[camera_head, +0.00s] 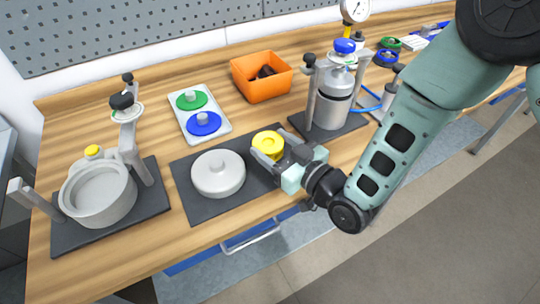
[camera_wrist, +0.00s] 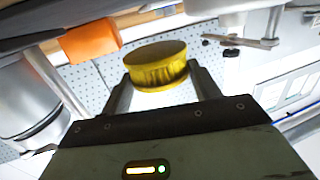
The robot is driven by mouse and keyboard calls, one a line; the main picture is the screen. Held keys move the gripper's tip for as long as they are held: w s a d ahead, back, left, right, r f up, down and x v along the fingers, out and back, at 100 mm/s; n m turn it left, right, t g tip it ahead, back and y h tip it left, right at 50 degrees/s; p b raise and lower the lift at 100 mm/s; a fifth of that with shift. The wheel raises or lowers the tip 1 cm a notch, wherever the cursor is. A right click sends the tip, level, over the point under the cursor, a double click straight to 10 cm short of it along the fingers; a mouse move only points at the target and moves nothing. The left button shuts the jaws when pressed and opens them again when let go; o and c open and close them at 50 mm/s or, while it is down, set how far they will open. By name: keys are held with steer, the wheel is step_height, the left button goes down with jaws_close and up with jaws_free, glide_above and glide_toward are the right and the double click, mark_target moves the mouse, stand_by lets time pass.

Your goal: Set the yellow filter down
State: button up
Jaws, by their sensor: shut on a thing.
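The yellow filter (camera_head: 267,144) is a short round yellow piece. I cannot tell whether the filter touches the mat.
A grey open pot (camera_head: 97,192) stands on a mat at left. A tray (camera_head: 201,130) holds a green and a blue disc. An orange bin (camera_head: 261,77) is behind. A metal vessel with a blue cap (camera_head: 334,95) stands close on the right. Bare wood lies between.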

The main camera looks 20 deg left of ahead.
mark_target(275, 160)
steer(key=shift+f+p, duration=0.4)
steer(key=shift+f, duration=1.85)
steer(key=shift+f, duration=0.1)
steer(key=shift+f, duration=0.1)
steer(key=o, duration=1)
steer(key=shift+c, duration=0.2)
steer(key=shift+r, duration=0.2)
steer(key=shift+d, duration=0.15)
steer(key=b+v, duration=0.4)
steer(key=v, duration=0.7)
steer(key=shift+s+d, duration=0.25)
steer(key=shift+d, duration=0.1)
